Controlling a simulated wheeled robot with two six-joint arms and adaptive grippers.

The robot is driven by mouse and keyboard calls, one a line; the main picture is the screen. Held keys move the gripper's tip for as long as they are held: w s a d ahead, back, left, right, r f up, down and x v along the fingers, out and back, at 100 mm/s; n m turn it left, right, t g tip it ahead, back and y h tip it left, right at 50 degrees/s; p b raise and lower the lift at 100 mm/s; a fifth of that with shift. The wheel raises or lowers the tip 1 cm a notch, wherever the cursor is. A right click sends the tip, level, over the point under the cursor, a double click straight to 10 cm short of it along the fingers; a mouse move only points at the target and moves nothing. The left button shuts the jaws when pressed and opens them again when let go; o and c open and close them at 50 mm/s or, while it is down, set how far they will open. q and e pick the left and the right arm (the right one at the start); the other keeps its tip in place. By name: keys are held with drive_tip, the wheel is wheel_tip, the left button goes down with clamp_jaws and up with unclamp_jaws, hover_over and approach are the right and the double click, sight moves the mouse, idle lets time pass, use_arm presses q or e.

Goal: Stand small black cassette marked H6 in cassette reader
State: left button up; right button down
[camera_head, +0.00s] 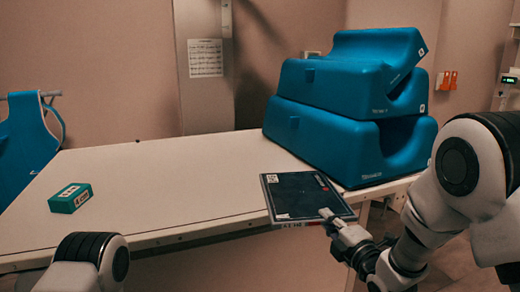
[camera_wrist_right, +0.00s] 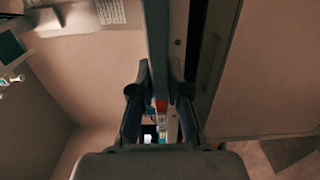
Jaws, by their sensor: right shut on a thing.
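A flat black cassette (camera_head: 300,190) with a pale rim, a small white label and a red mark is held out past the table's right front corner, its broad face up. No H6 mark can be read on it. My right gripper (camera_head: 330,217) is shut on its near right edge. In the right wrist view the cassette (camera_wrist_right: 157,35) shows edge-on as a narrow grey strip between the fingers (camera_wrist_right: 160,80). My left arm shows at the bottom left of the head view, but its gripper is out of view. I cannot make out a cassette reader in either view.
A white table (camera_head: 160,180) fills the middle, mostly bare. A small green box (camera_head: 70,198) lies at its left. Several stacked blue foam cushions (camera_head: 325,125) stand at its right end, just behind the cassette. Orange items (camera_head: 447,80) hang on the back wall.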

drive_tip(key=shift+r, duration=0.2)
drive_tip(key=s+r, duration=0.1)
drive_tip(key=r+p, duration=0.1)
drive_tip(key=s+d+r+p, duration=0.1)
drive_tip(key=shift+s+r, duration=0.35)
drive_tip(key=shift+r, duration=0.05)
idle(0.3)
